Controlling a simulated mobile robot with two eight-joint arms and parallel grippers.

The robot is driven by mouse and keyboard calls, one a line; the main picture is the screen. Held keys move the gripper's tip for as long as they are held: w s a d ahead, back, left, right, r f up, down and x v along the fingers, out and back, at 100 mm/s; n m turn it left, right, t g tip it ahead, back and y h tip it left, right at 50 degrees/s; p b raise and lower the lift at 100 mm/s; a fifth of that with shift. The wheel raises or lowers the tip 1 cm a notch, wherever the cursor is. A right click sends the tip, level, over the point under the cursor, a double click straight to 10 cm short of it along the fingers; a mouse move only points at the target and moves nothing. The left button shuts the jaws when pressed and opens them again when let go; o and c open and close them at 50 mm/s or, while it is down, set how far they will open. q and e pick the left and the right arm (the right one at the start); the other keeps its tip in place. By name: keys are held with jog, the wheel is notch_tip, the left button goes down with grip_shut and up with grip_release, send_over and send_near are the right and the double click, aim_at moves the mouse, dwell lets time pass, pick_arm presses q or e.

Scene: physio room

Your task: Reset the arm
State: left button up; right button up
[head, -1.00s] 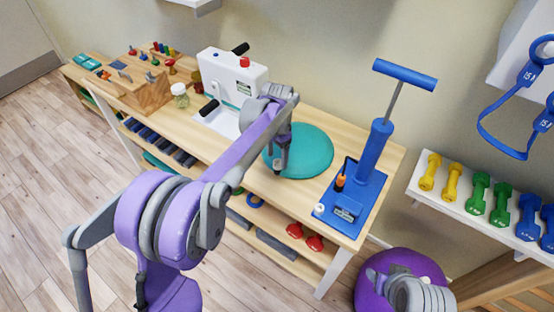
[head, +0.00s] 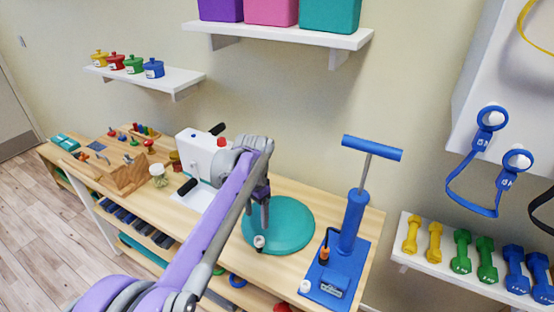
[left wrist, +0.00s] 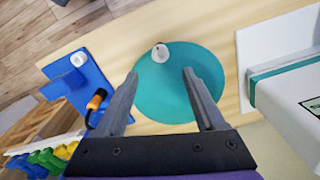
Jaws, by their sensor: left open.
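My left arm comes in from the lower left in the head view. Its left gripper (head: 261,213) hangs over the teal disc (head: 292,228) on the wooden bench. In the left wrist view the gripper (left wrist: 161,74) shows its two grey fingers spread apart over the teal disc (left wrist: 180,88), with nothing between them. A small white round piece (left wrist: 160,53) is on the disc just past the fingertips; it also shows below the gripper in the head view (head: 259,241). My right gripper is not in view.
A blue pump (head: 350,225) stands to the right of the disc. A white box device (head: 202,155) stands to its left, with a jar (head: 158,175) and wooden blocks further left. Dumbbells (head: 462,252) are on the right shelf. A shelf (head: 290,33) hangs above.

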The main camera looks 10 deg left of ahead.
pick_arm(q)
jog(key=shift+s, duration=0.1)
jog(key=s+a+r+n+t, duration=0.2)
jog(key=s+n+t, duration=0.15)
jog(key=s, duration=1.05)
jog(key=s+a+f+n+t+p, duration=0.1)
jog(key=s+f+n, duration=0.2)
jog(key=s+f, duration=0.4)
jog(key=s, duration=0.6)
jog(key=shift+s+t, duration=0.2)
jog(key=shift+t, duration=0.15)
jog(key=shift+n, duration=0.25)
